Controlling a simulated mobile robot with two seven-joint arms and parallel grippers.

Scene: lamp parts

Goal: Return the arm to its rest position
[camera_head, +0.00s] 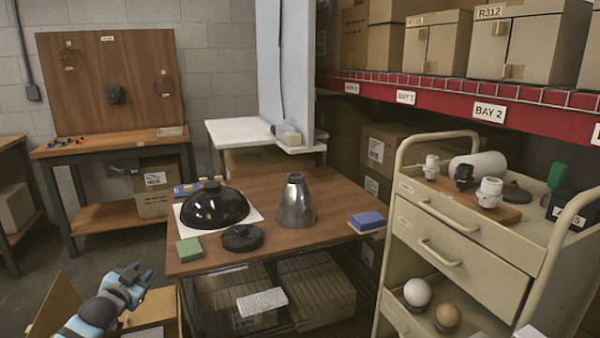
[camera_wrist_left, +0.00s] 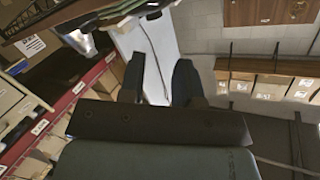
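My left gripper (camera_head: 137,275) is at the lower left of the head view, left of the wooden table (camera_head: 325,186) and apart from it. In the left wrist view its two dark fingers (camera_wrist_left: 158,78) stand apart with nothing between them. The view there is steeply tilted, with the white panel and wall behind the fingers. My right arm and gripper do not show in either view.
The table holds a black dome shade (camera_head: 214,207), a metal cone shade (camera_head: 296,204), a dark disc (camera_head: 242,238), a green block (camera_head: 190,250) and a blue block (camera_head: 367,220). A cream cart (camera_head: 462,240) stands at right. Open cardboard flaps (camera_head: 56,304) lie near my left gripper.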

